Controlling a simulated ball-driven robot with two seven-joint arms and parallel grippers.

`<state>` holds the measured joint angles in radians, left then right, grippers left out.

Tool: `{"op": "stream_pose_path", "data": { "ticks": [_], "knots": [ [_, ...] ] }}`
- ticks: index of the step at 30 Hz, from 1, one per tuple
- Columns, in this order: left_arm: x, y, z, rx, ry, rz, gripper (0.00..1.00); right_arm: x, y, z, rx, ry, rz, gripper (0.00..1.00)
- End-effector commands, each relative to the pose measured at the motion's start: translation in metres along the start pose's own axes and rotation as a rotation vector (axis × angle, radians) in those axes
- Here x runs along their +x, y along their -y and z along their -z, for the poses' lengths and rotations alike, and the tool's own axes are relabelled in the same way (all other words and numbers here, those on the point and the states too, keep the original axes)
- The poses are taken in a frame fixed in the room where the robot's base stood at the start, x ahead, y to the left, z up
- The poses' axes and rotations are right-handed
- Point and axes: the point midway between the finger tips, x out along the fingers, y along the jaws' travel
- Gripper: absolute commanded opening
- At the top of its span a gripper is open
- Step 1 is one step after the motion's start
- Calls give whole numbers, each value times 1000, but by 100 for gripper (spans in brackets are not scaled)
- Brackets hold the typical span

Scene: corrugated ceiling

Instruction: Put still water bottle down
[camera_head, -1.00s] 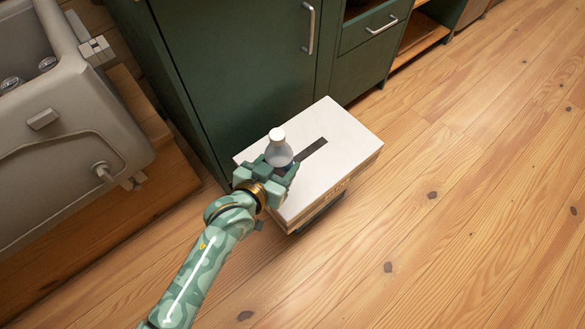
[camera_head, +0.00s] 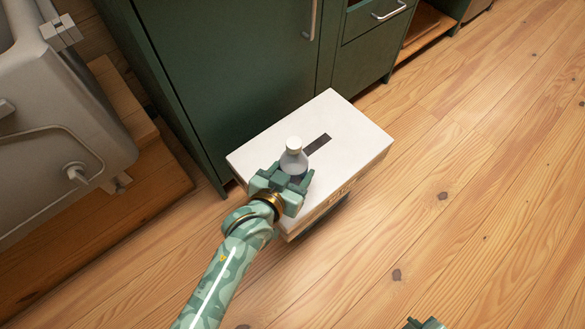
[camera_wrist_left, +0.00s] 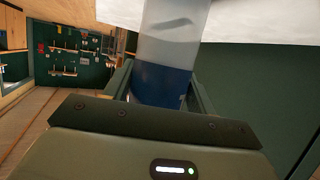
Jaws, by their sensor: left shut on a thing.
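The still water bottle (camera_head: 293,160) is clear with a white cap and a blue band low down. My left gripper (camera_head: 287,181) is shut on its lower part. The bottle stands about upright over the white top of a box (camera_head: 357,135). I cannot tell whether its base touches the top, as the gripper hides it. In the left wrist view the bottle (camera_wrist_left: 167,55) rises between the fingers, and the white surface shows behind it. A small piece of my right arm shows at the bottom edge of the head view; its fingertips are not clear.
A dark slot (camera_head: 317,145) marks the box top beside the bottle. A green cabinet (camera_head: 225,80) stands right behind the box. A grey machine (camera_head: 75,135) on a wooden platform is at the left. The wooden floor (camera_head: 460,200) at the right is clear.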

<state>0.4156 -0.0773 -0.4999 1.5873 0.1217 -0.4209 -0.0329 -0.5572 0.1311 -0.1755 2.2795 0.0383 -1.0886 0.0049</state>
Motion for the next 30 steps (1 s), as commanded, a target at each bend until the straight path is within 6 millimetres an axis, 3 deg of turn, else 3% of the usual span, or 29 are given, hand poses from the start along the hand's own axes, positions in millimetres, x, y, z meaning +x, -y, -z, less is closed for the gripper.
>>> {"op": "stream_pose_path", "data": {
  "ticks": [11,12,13,26,30],
  "knots": [
    [1,0,0,0,-5,0,16,-1,0,2,2,-6,0,36],
    [1,0,-1,1,-2,0,67,-1,0,2,3,-7,-1,36],
    [1,0,-1,1,-2,0,75,-1,0,2,3,-7,-1,36],
    [-8,0,5,3,-4,1,77,-7,-3,2,-3,-4,-7,36],
    [-33,1,10,6,-7,2,77,-4,-7,-35,-66,131,-18,36]
  ]
}}
